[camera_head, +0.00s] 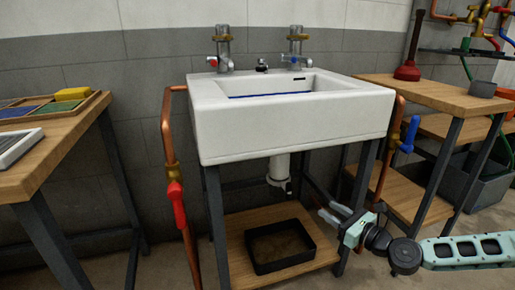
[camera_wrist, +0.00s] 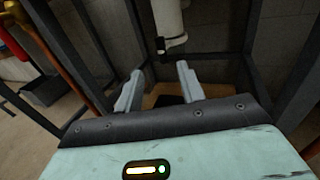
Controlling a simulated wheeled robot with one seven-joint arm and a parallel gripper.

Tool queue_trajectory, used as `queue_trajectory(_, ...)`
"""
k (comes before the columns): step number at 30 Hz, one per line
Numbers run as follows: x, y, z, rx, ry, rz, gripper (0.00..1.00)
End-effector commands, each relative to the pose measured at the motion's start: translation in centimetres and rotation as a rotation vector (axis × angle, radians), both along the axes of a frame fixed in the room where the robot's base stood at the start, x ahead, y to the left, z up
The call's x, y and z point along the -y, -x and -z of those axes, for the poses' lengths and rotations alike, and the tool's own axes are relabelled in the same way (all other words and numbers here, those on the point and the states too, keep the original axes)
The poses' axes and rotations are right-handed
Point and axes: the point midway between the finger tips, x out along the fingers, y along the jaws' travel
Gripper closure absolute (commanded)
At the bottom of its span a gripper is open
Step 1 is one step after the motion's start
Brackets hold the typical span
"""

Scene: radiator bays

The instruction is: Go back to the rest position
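My gripper (camera_head: 335,214) is at the lower right of the sink, beside the front right leg of its stand, pointing left toward the space under the basin. In the wrist view its two grey fingers (camera_wrist: 157,90) are apart with nothing between them. The white sink (camera_head: 290,120) stands on a dark metal frame. Its white drain trap (camera_head: 279,170) hangs below, and it also shows beyond the fingers in the wrist view (camera_wrist: 170,25). A black tray (camera_head: 280,247) lies on the wooden lower shelf (camera_head: 235,245).
A copper pipe with a red-handled valve (camera_head: 176,200) runs left of the sink; another with a blue-handled valve (camera_head: 410,135) runs right. A wooden table (camera_head: 60,140) stands left. A wooden bench (camera_head: 430,92) with a plunger (camera_head: 408,68) stands right. Stand legs are close to my arm.

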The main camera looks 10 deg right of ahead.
Motion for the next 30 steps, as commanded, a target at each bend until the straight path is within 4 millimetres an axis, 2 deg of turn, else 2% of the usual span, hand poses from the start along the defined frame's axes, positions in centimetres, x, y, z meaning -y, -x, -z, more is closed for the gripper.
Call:
queue_trajectory(5, -4.0, 1.4, 1.4, -0.028, 0.208, -0.177, 0.61)
queue_trajectory(10, -9.1, 5.1, 3.9, -0.026, 0.601, -0.518, 0.61)
queue_trajectory(13, -11.0, 7.6, 4.8, 0.005, 0.824, -0.728, 0.61)
queue_trajectory(17, -12.1, 10.6, 5.0, 0.075, 1.093, -0.992, 0.61)
queue_trajectory(23, -12.9, 14.2, 2.9, 0.235, 1.445, -1.37, 0.61)
queue_trajectory(30, -14.0, 18.0, -2.5, 0.495, 1.757, -1.758, 0.61)
